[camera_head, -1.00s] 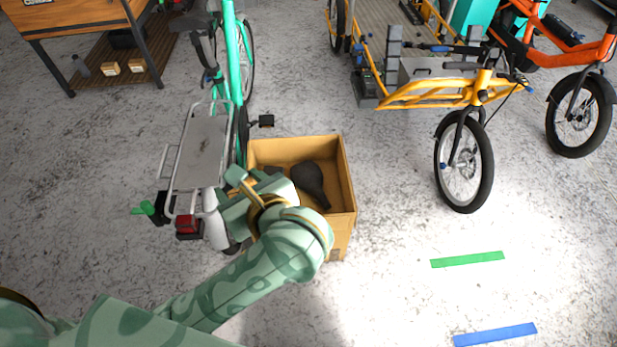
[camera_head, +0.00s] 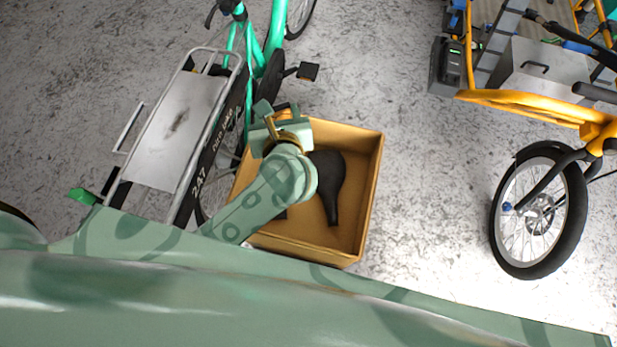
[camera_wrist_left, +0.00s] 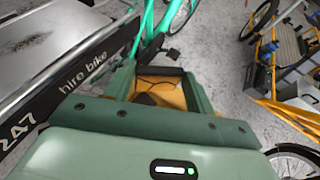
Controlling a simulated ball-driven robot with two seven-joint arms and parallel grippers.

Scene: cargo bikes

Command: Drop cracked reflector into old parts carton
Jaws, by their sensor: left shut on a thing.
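The old parts carton (camera_head: 371,190) is an open brown box on the floor, in the middle of the head view. A dark bike saddle (camera_head: 330,185) lies inside it. My left gripper (camera_head: 277,122) is over the carton's far left part, near its rim. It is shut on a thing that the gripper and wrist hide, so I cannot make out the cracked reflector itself. In the left wrist view the gripper's two fingers (camera_wrist_left: 158,88) frame the carton's inside (camera_wrist_left: 174,98). My right gripper is not in view.
A teal hire bike with a grey rear rack (camera_head: 178,130) stands close against the carton's left. A yellow cargo bike (camera_head: 540,105) stands to the right, its front wheel (camera_head: 535,215) apart from the carton. Bare floor lies between them.

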